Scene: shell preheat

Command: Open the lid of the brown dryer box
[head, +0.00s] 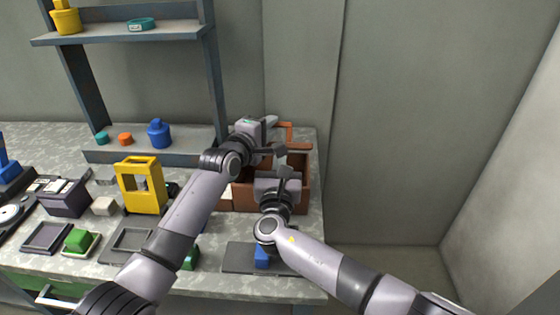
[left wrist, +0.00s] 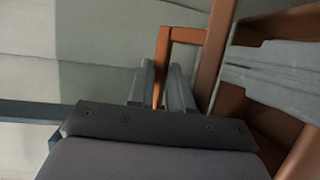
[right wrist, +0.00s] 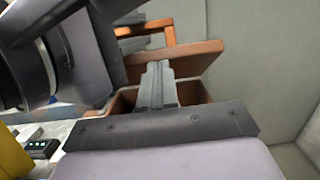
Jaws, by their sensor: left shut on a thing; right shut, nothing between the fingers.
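The brown dryer box (head: 300,200) stands at the right end of the bench. Its inside shows, and its lid is raised at the back; in the right wrist view the lid (right wrist: 185,58) is tilted above the box (right wrist: 195,93). My left gripper (head: 272,121) is shut on the lid's orange-brown handle, which shows between the fingers in the left wrist view (left wrist: 160,75). My right gripper (head: 284,172) is shut and empty, over the box opening; its fingers (right wrist: 157,80) show against the lid. The arms hide part of the box.
A yellow frame-like holder (head: 142,187) stands left of my left arm. A blue piece (head: 261,256) lies on a dark plate (head: 238,257) in front of the box. A shelf (head: 130,33) rises at the back left. A wall panel bounds the right.

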